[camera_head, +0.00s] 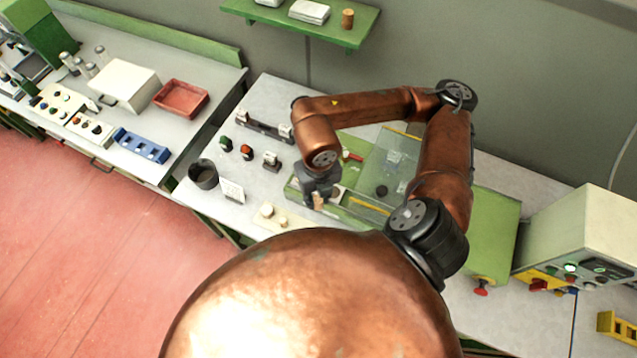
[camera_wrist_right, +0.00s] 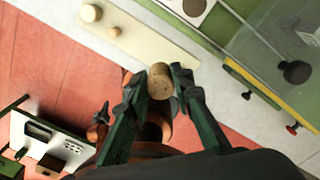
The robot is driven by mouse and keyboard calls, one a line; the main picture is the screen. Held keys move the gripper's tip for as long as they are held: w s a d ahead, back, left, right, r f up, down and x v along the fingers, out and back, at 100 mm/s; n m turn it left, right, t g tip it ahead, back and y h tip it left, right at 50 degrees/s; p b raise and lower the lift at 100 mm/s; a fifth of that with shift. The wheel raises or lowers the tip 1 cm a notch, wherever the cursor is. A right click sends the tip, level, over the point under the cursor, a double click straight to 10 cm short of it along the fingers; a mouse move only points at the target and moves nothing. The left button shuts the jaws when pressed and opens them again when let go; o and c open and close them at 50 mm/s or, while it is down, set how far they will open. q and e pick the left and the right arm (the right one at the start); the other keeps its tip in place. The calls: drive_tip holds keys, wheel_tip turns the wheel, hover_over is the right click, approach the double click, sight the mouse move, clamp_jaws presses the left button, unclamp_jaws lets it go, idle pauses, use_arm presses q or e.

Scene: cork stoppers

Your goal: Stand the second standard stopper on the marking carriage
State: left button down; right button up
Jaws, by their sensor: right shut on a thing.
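My right gripper (camera_head: 320,190) is shut on a cork stopper (camera_head: 318,202), above the front left part of the green marking machine (camera_head: 360,215). In the right wrist view the stopper (camera_wrist_right: 159,82) sits between the two dark fingertips (camera_wrist_right: 158,80), its round speckled end facing the camera. A pale plate (camera_head: 338,191) beside the gripper on the machine may be the marking carriage; the gripper partly hides it. My left gripper is out of view.
A cream board (camera_head: 285,217) with a larger and a smaller pale round piece lies in front of the machine. A clear guard (camera_head: 395,155) covers its right part. A dark cup (camera_head: 203,174) and a white card (camera_head: 232,191) stand left.

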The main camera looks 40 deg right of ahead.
drive_tip(key=w+d+f+m+p, duration=0.1)
drive_tip(key=w+d+f+m, duration=0.1)
drive_tip(key=m, duration=0.1)
drive_tip(key=w+d+f+m+p, duration=0.1)
drive_tip(key=w+d+f+m, duration=0.1)
drive_tip(key=w, duration=0.1)
drive_tip(key=w+d+f+m+p, duration=0.1)
drive_tip(key=w+d+f+m, duration=0.2)
drive_tip(key=shift+w+m, duration=0.2)
drive_tip(key=shift+m, duration=0.1)
drive_tip(key=shift+w+d+f, duration=0.2)
drive_tip(key=shift+w+f, duration=0.25)
drive_tip(key=shift+f, duration=0.3)
wheel_tip(320, 180, down, 2)
drive_tip(key=shift+f+p, duration=0.1)
drive_tip(key=shift+p, duration=0.6)
drive_tip(key=shift+f, duration=0.35)
